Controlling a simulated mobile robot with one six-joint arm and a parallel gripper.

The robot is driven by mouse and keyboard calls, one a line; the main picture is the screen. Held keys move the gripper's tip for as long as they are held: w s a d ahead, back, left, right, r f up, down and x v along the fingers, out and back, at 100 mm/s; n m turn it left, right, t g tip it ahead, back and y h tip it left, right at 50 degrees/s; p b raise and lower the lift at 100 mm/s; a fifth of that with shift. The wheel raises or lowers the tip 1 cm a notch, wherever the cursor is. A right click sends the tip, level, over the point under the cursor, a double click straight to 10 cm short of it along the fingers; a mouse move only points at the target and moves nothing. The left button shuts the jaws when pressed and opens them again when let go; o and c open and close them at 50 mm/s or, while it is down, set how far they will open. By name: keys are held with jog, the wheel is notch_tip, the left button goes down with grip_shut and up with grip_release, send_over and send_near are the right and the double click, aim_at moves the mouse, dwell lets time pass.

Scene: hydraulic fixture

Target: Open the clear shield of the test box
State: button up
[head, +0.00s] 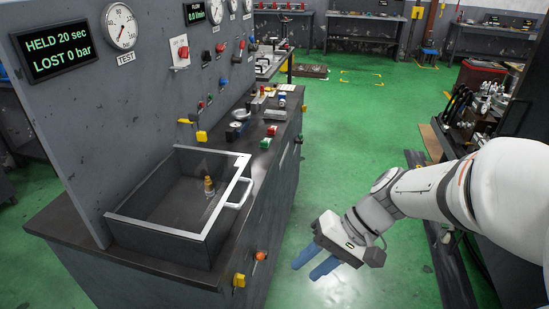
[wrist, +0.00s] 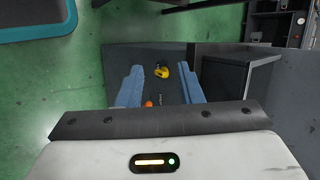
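The test box (head: 160,242) is a dark open-fronted-looking box on the bench at the left in the head view. Its clear shield (head: 160,228) shows as a pale frame lying along the box top, and it looks closed; the pane itself is hard to see. A white bar handle (head: 240,193) stands out from the frame's right edge. A brass fitting (head: 209,186) is upright inside the box. My gripper (head: 316,264) is to the right of the bench, below handle height, apart from the box. Its blue fingers are apart and empty, also in the wrist view (wrist: 160,88).
A display (head: 55,53) on the panel reads HELD 20 sec, LOST 0 bar. Yellow (head: 239,281) and orange (head: 260,256) knobs stick out of the bench front near my gripper. Small parts lie on the bench behind the box. The green floor (head: 330,130) beyond my gripper is clear.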

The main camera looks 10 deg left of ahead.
jog(key=w+a+y+b, duration=0.2)
jog(key=w+a+y, duration=0.5)
jog(key=w+a, duration=0.1)
jog(key=m+t+y+b, duration=0.1)
jog(key=m+t+y, duration=0.1)
jog(key=t+y, duration=0.25)
send_near(247, 192)
jog(key=a+f, duration=0.1)
jog(key=a, duration=0.2)
jog(key=shift+y, duration=0.45)
jog(key=x, duration=0.7)
jog(key=shift+w+a+p, duration=0.15)
jog(key=shift+w+p, duration=0.05)
jog(key=shift+p, duration=0.15)
jog(key=shift+c, duration=0.2)
grip_shut()
